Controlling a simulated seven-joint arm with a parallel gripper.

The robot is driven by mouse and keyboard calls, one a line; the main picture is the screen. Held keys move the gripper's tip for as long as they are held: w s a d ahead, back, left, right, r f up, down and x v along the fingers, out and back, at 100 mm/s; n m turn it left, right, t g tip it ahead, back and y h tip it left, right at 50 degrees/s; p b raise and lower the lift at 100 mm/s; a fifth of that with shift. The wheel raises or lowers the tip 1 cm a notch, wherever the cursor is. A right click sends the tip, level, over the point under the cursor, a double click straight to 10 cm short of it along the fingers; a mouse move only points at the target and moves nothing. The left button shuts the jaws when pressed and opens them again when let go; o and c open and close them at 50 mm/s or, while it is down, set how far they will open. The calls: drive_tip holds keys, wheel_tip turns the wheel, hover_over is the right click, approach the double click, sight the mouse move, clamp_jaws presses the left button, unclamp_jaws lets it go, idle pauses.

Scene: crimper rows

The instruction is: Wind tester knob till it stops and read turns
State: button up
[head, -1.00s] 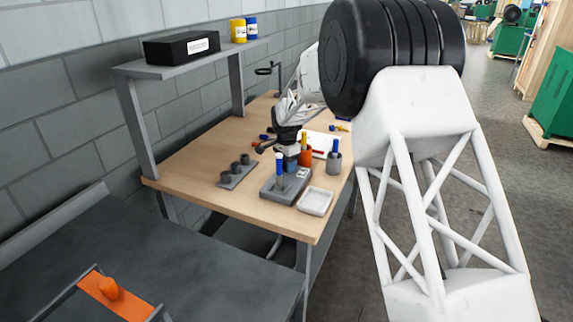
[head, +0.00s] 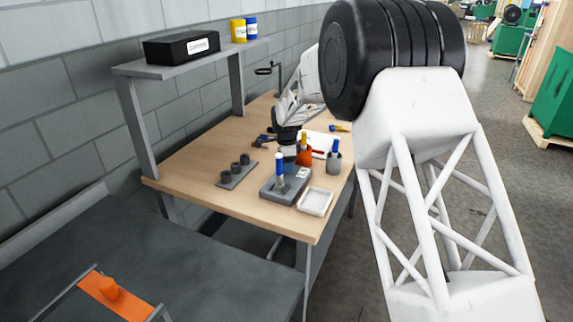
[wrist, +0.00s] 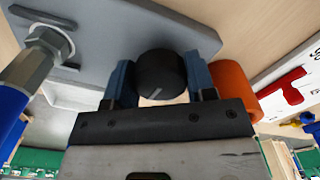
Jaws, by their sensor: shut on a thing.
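The tester (head: 272,193) is a grey block near the front of the wooden bench, with a blue-handled tool (head: 280,165) standing upright in it. In the wrist view its grey top face (wrist: 110,30) shows, with the tool's metal hex end (wrist: 45,45) at the left. The tester knob (wrist: 160,75) is black and round, with a pale pointer mark near its lower edge. My gripper (wrist: 160,80) has its two blue fingers closed on opposite sides of the knob. In the head view my gripper (head: 289,163) hides the knob. I cannot read the tester's display.
A white tray (head: 314,202) lies right of the tester, and a grey holder (head: 238,175) with several cups lies left. A grey cup (head: 333,160) holds a blue-handled tool.

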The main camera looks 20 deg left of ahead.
drive_tip(key=m, duration=1)
drive_tip(key=shift+m, duration=0.3)
drive_tip(key=o, duration=0.9)
drive_tip(key=shift+o, duration=0.2)
drive_tip(key=shift+r, duration=0.15)
drive_tip(key=shift+r, duration=3.35)
